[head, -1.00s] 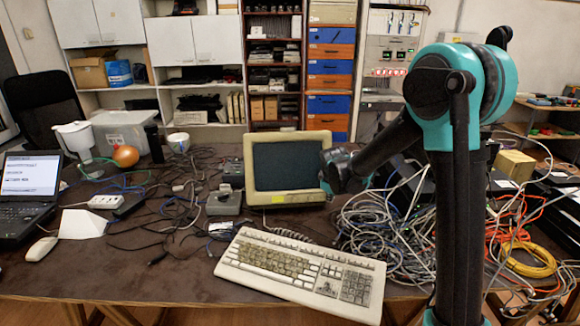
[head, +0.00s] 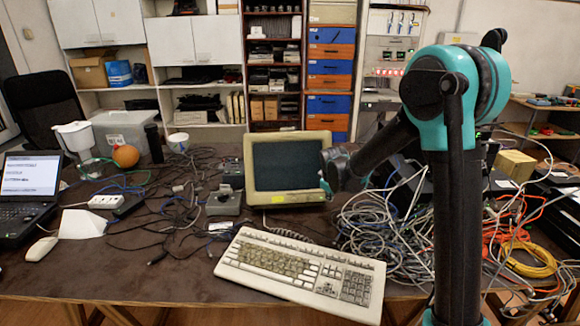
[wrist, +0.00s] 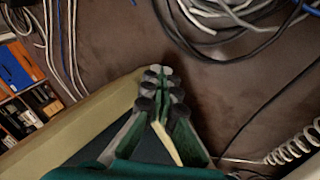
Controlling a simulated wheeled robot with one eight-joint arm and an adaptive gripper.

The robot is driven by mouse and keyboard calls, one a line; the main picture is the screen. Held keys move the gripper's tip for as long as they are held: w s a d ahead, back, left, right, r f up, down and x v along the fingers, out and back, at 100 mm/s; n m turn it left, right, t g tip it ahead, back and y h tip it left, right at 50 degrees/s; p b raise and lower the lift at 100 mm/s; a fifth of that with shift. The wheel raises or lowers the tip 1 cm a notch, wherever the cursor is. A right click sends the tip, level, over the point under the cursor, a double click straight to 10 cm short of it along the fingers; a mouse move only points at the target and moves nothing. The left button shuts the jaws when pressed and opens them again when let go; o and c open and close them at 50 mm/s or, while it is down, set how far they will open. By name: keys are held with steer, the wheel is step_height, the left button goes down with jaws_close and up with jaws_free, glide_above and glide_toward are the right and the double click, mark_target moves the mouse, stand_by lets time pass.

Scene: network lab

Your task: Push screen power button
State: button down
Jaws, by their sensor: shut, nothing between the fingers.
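The screen is a beige, boxy monitor (head: 243,168) with a dark display, standing on the table behind the keyboard. My gripper (head: 326,170) is at the right side of its frame. In the wrist view my gripper (wrist: 158,72) has its fingertips together, with nothing between them, over the corner of the beige monitor frame (wrist: 72,112). I cannot tell whether the fingertips touch the frame. No power button can be made out; my gripper hides part of the frame's right side.
A cream keyboard (head: 300,272) lies in front of the monitor. A tangle of grey cables (head: 385,232) covers the table to its right. A grey box (head: 224,203) and loose wires lie to its left. A laptop (head: 30,190) stands at the far left.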

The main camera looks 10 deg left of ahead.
steer(key=shift+s+d+r, duration=0.1)
steer(key=shift+s+d, duration=0.05)
steer(key=shift+s, duration=0.25)
steer(key=s+d+r, duration=0.1)
steer(key=s+d, duration=0.1)
steer(key=s, duration=0.3)
steer(key=shift+s+r, duration=0.2)
steer(key=shift+r, duration=0.2)
steer(key=c, duration=2.2)
jaws_free()
